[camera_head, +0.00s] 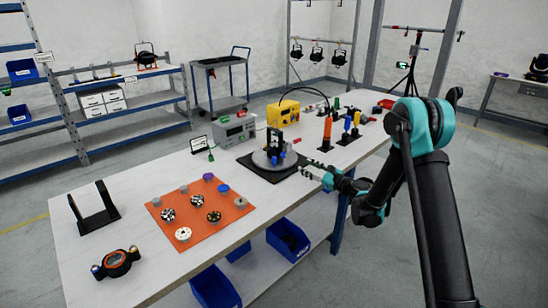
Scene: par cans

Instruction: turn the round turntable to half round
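The round turntable (259,159) is a grey disc on a black square base (268,174), near the front edge of the workbench. A black upright fixture with blue and red parts (276,143) stands on the disc. My gripper (308,171) reaches in from the right, beside the turntable's right side. Its fingers are small here, and I cannot tell whether they are open or touch anything. Any turn marks on the disc are too small to read.
On the workbench (140,198), an orange mat (225,222) with several round parts lies to the left. A grey box (234,130) and a yellow case (283,113) stand behind the turntable. Upright tools (327,132) stand to its right. Blue bins (288,239) sit below.

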